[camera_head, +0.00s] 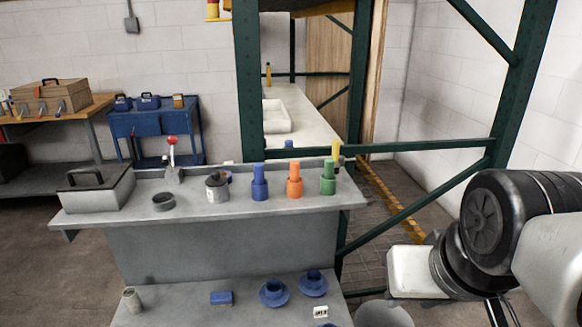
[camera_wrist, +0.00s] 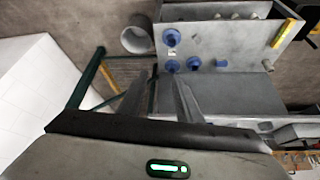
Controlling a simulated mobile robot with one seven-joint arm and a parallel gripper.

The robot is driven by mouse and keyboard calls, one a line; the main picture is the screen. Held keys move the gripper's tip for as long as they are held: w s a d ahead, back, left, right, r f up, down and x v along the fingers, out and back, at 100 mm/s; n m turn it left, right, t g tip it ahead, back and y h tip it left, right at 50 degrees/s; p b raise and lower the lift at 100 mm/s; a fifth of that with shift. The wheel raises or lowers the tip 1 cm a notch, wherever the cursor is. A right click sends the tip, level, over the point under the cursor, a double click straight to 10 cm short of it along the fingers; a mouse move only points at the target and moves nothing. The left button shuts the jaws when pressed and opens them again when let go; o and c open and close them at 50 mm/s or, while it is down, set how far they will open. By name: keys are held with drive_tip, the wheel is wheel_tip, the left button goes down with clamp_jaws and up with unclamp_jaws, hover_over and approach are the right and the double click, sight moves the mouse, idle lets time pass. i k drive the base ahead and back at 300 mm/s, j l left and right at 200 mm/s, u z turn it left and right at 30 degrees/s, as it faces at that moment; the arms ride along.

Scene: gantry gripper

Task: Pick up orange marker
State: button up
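The orange marker (camera_head: 294,181) is a thick orange piece with a narrower top. It stands upright on the upper grey shelf, between a blue one (camera_head: 260,184) on its left and a green one (camera_head: 328,179) on its right. I cannot make it out in the wrist view. My gripper shows in the wrist view (camera_wrist: 158,84) as two grey fingers with a gap between them, open and with nothing seen held. In the head view my arm is at the far right, well away from the orange marker, and the gripper is mostly out of frame.
The upper shelf also holds a grey box (camera_head: 96,190), a black ring (camera_head: 164,202), a can (camera_head: 217,188) and a red-knobbed lever (camera_head: 172,160). Blue pieces (camera_head: 274,292) sit on the lower shelf. Green gantry posts (camera_head: 247,90) and a crossbar rise behind the shelf.

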sight(293, 165)
drive_tip(key=i+l+u, duration=0.15)
drive_tip(key=u, duration=0.25)
drive_tip(key=i+l+u, duration=0.1)
drive_tip(key=l+u, duration=0.3)
drive_tip(key=i+j+z, duration=0.2)
drive_tip(key=j, duration=0.45)
drive_tip(key=j+z, duration=0.15)
drive_tip(key=j, duration=0.5)
drive_tip(key=k, duration=0.05)
